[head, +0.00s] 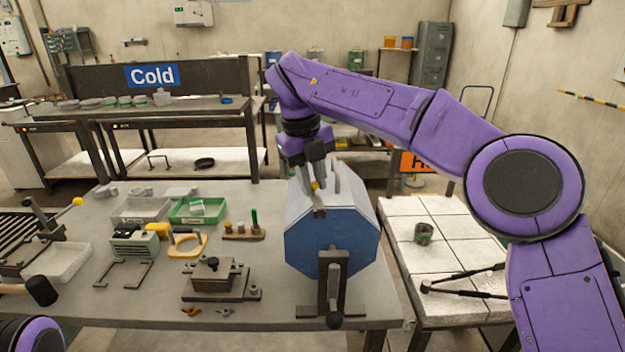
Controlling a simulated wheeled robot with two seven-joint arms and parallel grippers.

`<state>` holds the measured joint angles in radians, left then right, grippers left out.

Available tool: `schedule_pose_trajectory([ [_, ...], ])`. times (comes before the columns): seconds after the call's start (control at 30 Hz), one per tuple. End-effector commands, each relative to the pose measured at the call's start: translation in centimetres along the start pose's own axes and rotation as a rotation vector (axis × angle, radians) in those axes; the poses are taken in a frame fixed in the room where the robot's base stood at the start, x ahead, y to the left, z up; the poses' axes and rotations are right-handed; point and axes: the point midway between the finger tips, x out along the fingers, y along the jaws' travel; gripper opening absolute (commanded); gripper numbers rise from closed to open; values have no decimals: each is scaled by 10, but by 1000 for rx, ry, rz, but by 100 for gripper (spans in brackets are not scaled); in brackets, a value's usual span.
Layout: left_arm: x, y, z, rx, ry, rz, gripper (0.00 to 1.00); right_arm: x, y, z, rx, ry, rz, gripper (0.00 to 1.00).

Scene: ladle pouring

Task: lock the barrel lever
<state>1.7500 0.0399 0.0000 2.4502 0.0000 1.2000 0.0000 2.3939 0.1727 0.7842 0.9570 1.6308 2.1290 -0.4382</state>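The blue eight-sided barrel (332,240) lies on its side on a dark stand at the right part of the grey workbench (130,308). A crank with a black knob (334,321) hangs down at its front.
On the bench left of the barrel are a dark metal block fixture (214,278), a yellow clamp-like tool (187,243), a green tray (200,209) and a white tray (60,263).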

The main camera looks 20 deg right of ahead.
Motion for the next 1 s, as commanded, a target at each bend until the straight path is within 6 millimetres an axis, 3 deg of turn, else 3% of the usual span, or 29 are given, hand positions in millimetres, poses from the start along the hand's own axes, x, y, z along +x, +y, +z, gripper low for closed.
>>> schedule_pose_trajectory([
  [0.07,0,0,0,0,0,0,91,0,0,0,0,0,-1,0],
  [0.23,-2,0,-1,0,0,0,91,0,-1,0,19,4,0,0],
  [0.5,-10,-1,-4,0,0,0,91,2,-12,-3,267,53,1,0],
  [0.73,-10,-1,-4,0,0,0,91,3,-13,-3,274,53,0,0],
  [0.77,-10,-1,-4,0,0,0,91,3,-13,-3,273,53,0,26],
  [0.83,-10,-1,-4,0,0,0,91,3,-13,-3,273,53,0,48],
  [1.0,-10,-1,-4,0,0,0,91,3,-12,-3,272,53,1,48],
])
